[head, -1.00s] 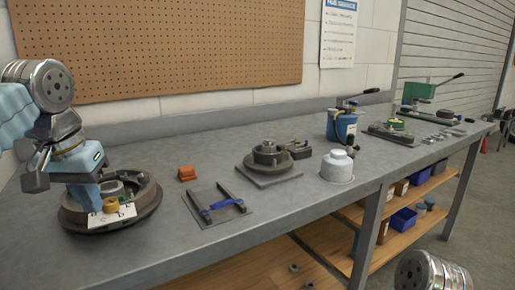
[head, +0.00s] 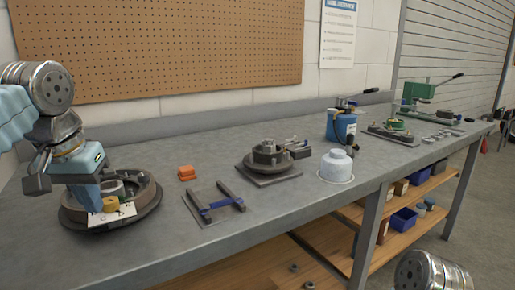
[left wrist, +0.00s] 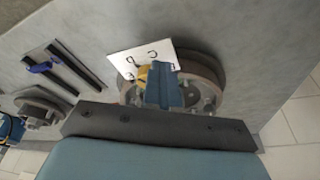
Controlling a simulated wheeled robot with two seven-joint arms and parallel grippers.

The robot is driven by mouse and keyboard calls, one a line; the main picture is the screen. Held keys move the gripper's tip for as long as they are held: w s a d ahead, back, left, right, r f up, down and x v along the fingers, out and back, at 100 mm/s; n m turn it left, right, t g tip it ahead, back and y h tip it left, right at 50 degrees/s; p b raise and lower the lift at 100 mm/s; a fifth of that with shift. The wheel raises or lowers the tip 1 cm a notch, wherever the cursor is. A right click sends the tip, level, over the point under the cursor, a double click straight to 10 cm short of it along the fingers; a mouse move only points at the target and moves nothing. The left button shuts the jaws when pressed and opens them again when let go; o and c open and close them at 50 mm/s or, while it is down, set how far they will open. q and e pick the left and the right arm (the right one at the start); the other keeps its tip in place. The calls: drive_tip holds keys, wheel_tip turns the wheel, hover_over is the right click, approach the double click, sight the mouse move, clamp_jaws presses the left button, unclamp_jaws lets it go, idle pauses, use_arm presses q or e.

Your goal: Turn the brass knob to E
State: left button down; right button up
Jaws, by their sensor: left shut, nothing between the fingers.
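The brass knob (head: 110,204) stands at the front of a round dark drum fixture (head: 150,207) at the left of the bench. A white lettered card (head: 124,213) lies beside it; I cannot read a pointer or tell which letter the knob faces. My left gripper (head: 92,204) is shut and empty, pointing down, with its blue fingers close beside the knob's left side in the head view. In the left wrist view the shut fingers (left wrist: 162,88) cover part of the knob (left wrist: 142,76) and card (left wrist: 138,60); contact cannot be told.
A hub on a square plate (head: 269,161) and a white lidded pot (head: 337,165) stand further along. Bare bench lies between them.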

use_arm(q)
drive_tip(key=shift+d+f+g+p, duration=0.3)
drive_tip(key=shift+d+f+p, duration=0.15)
drive_tip(key=shift+f, duration=0.1)
drive_tip(key=shift+d+r+p, duration=0.25)
drive_tip(key=shift+d+p, duration=0.15)
drive_tip(key=shift+p, duration=0.1)
drive_tip(key=shift+d, duration=0.2)
drive_tip(key=shift+w+d+r+p, duration=0.1)
drive_tip(key=shift+w+p, duration=0.05)
drive_tip(key=shift+p, duration=0.2)
drive_tip(key=shift+s+d, duration=0.1)
drive_tip(key=shift+s, duration=0.2)
drive_tip(key=shift+w+v, duration=0.2)
drive_tip(key=shift+v, duration=0.75)
drive_tip(key=shift+w+v, duration=0.2)
drive_tip(key=shift+v, duration=0.75)
drive_tip(key=shift+w+v, duration=0.25)
drive_tip(key=shift+v, duration=0.7)
drive_tip(key=shift+r, duration=0.1)
